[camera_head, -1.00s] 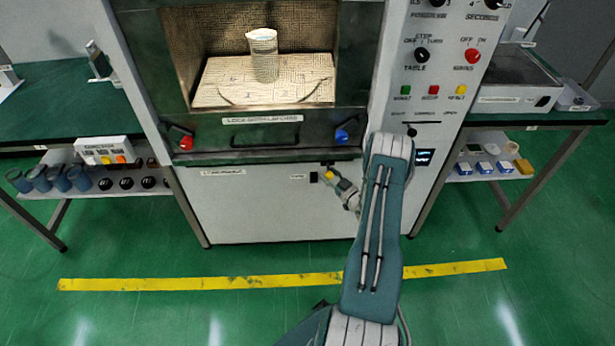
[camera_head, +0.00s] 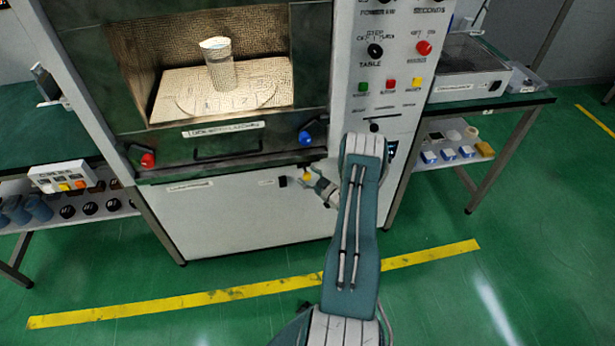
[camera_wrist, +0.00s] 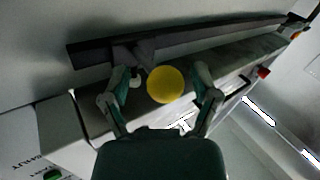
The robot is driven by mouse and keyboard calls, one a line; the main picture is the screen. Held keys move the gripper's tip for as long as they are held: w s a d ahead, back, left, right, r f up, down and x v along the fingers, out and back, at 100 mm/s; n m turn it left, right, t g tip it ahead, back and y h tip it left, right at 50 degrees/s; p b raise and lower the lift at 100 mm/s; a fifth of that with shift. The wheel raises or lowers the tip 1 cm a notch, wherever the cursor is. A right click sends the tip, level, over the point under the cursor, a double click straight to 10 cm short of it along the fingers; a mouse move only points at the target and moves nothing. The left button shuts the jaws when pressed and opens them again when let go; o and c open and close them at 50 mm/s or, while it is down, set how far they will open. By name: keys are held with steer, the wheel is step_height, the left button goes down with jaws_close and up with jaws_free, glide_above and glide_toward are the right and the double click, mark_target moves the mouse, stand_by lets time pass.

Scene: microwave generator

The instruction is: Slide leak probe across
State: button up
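A round yellow knob (camera_wrist: 165,84), which I take to be the leak probe's end, shows between my fingers in the wrist view. A dark rail (camera_wrist: 210,36) runs behind it. My gripper (camera_wrist: 166,78) has its fingers apart, one on each side of the knob, with narrow gaps showing. I cannot tell whether either finger touches it. In the head view a small yellow part (camera_head: 307,174) shows beside my gripper (camera_head: 319,184), below the oven's door ledge. My arm hides the ledge further right.
The oven door has a red knob (camera_head: 148,160) and a blue knob (camera_head: 305,138). A beaker (camera_head: 218,64) stands on the plate inside. Control buttons (camera_head: 390,85) are on the right panel. Side tables stand left and right. The green floor around the yellow line (camera_head: 180,301) is clear.

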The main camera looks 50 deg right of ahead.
steer(key=s, duration=1.2)
steer(key=shift+a, duration=0.2)
steer(key=shift+f, duration=0.1)
